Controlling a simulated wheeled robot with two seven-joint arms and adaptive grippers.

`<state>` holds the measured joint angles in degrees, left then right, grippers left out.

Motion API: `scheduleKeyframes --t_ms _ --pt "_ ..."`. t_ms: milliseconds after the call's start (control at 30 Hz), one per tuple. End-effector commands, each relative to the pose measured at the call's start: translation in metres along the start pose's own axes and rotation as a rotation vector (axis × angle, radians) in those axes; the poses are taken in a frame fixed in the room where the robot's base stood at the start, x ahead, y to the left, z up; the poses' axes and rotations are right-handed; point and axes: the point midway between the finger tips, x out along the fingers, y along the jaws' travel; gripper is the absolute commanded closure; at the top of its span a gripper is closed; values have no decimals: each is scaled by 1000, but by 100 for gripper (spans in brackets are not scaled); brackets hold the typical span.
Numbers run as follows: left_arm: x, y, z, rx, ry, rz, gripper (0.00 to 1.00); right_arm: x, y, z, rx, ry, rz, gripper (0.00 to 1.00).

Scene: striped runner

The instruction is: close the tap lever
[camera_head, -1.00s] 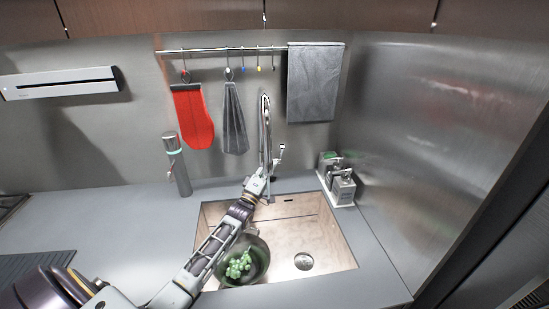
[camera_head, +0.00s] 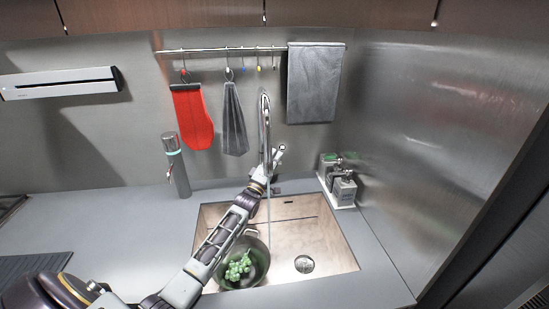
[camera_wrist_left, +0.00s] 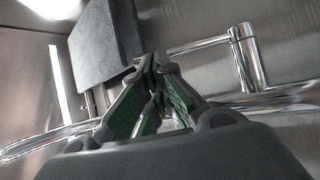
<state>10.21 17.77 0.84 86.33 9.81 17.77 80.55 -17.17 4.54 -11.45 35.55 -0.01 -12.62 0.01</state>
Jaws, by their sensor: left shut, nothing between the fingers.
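The chrome tap (camera_head: 264,115) stands at the back of the sink, with a tall curved spout. Its small lever (camera_head: 281,149) shows just right of the spout. My left gripper (camera_head: 271,170) is beside the tap, just below the lever; I cannot tell whether they touch. In the left wrist view its green-padded fingers (camera_wrist_left: 157,82) are together and empty. That view also shows a chrome rod and upright cylinder (camera_wrist_left: 245,60), seemingly the lever side of the tap, beyond the fingers. A thin pale streak like water falls below the gripper. My right gripper is out of view.
The sink (camera_head: 335,255) holds a dark bowl (camera_head: 260,262) with green grapes (camera_head: 238,267). Soap dispensers (camera_head: 343,187) stand right of it, a grey cylinder (camera_head: 177,165) left. A red mitt (camera_head: 192,115) and grey towel (camera_head: 312,85) hang behind. The left counter is mostly clear.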

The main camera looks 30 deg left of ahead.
Motion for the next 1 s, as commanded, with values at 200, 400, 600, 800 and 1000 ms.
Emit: scheduleKeyframes --t_ms 200,400,600,800,1000 --pt "1 1 -1 -3 0 -4 100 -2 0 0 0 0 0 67" --pt "4 3 -3 -17 0 -26 100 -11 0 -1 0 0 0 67" --pt "7 4 -5 -39 1 -57 100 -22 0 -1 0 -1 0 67" --pt "16 4 -11 -53 0 -78 100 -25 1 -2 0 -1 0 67" --pt "22 2 -15 -53 -1 -79 100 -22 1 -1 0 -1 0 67"
